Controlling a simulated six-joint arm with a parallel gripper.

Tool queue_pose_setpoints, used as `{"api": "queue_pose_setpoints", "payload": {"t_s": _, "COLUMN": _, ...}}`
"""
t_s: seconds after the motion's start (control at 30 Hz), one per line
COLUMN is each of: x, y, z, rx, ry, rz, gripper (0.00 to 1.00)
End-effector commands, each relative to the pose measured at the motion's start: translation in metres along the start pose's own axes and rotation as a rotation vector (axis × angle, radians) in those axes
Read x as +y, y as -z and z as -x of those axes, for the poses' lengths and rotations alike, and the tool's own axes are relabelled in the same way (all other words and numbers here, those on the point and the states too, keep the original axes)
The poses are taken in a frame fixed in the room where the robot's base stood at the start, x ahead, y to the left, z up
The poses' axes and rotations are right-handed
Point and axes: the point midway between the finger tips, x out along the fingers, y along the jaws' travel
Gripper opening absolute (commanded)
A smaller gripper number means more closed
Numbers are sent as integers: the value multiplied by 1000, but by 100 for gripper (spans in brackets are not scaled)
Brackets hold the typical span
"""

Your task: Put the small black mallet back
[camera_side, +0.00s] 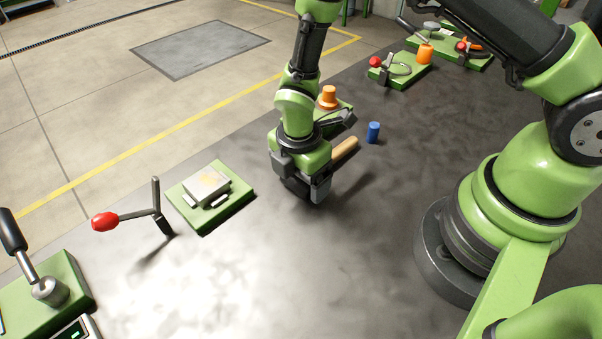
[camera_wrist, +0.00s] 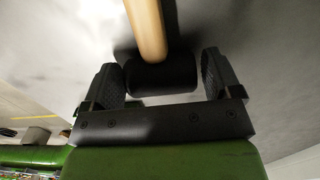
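The small black mallet lies low at the dark table, its pale wooden handle (camera_side: 345,149) sticking out to the upper right from behind my gripper (camera_side: 303,190) in the side view. In the wrist view its black head (camera_wrist: 162,76) sits between the two fingers of my gripper (camera_wrist: 160,78), and the handle (camera_wrist: 147,28) runs away toward the top edge. The fingers stand wide apart, one beside each end of the head, with what look like slim gaps. In the side view the head is hidden by the gripper.
A blue cylinder (camera_side: 373,132) stands right of the handle. A green block with an orange peg (camera_side: 328,97) is just behind my gripper. A green plate with a grey block (camera_side: 206,187) and a red-knobbed lever (camera_side: 105,221) are at left. The front table is clear.

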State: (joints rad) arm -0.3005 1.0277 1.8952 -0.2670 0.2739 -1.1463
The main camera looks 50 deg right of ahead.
Motion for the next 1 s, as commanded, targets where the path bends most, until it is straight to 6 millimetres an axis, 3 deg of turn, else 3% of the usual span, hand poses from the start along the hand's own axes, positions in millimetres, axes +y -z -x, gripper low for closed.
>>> {"api": "queue_pose_setpoints", "payload": {"t_s": 0.43, "x": 0, "y": 0, "z": 10, "rx": 0, "ry": -1, "rz": -1, "gripper": 93}}
{"api": "queue_pose_setpoints", "payload": {"t_s": 0.8, "x": 1, "y": 0, "z": 84, "rx": 2, "ry": -7, "rz": 0, "gripper": 93}}
{"api": "queue_pose_setpoints", "payload": {"t_s": 1.0, "x": 1, "y": 0, "z": 114, "rx": 0, "ry": -4, "rz": 0, "gripper": 93}}
